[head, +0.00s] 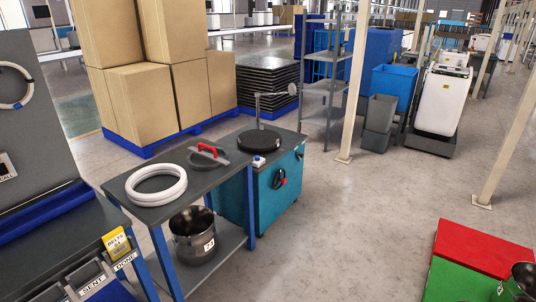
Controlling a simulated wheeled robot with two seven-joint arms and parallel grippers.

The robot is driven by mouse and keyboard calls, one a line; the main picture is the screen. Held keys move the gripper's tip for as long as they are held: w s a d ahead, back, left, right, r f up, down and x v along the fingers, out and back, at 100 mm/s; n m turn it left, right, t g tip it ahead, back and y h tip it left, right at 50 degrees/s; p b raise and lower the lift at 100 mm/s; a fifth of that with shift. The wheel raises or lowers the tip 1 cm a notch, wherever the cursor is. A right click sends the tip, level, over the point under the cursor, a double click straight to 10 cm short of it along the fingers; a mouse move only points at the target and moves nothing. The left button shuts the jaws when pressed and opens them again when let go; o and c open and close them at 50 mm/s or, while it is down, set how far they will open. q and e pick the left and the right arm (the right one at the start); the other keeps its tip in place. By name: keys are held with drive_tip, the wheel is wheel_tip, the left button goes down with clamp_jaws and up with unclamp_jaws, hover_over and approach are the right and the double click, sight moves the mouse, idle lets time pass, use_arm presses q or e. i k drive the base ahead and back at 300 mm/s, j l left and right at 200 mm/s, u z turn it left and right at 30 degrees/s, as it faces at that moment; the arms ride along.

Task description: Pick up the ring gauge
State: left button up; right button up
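A dark grey, flat round piece with a red handle (208,154) lies on the small grey-topped table (125,187); it may be the ring gauge, though I cannot tell for certain. White rings (156,199) lie stacked on the same table, in front and to the left of it, apart from it. Neither of my grippers shows in the head view.
A metal pot (194,240) stands on the table's lower shelf. A teal cabinet (285,190) with a black round plate (259,141) stands behind. A bench with a yellow tag (116,241) is at left, red and green boxes (484,248) at right. Floor between is clear.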

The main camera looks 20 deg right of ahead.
sight(202, 151)
drive_tip(key=z, duration=0.2)
drive_tip(key=i+z, duration=0.3)
drive_tip(key=i, duration=0.9)
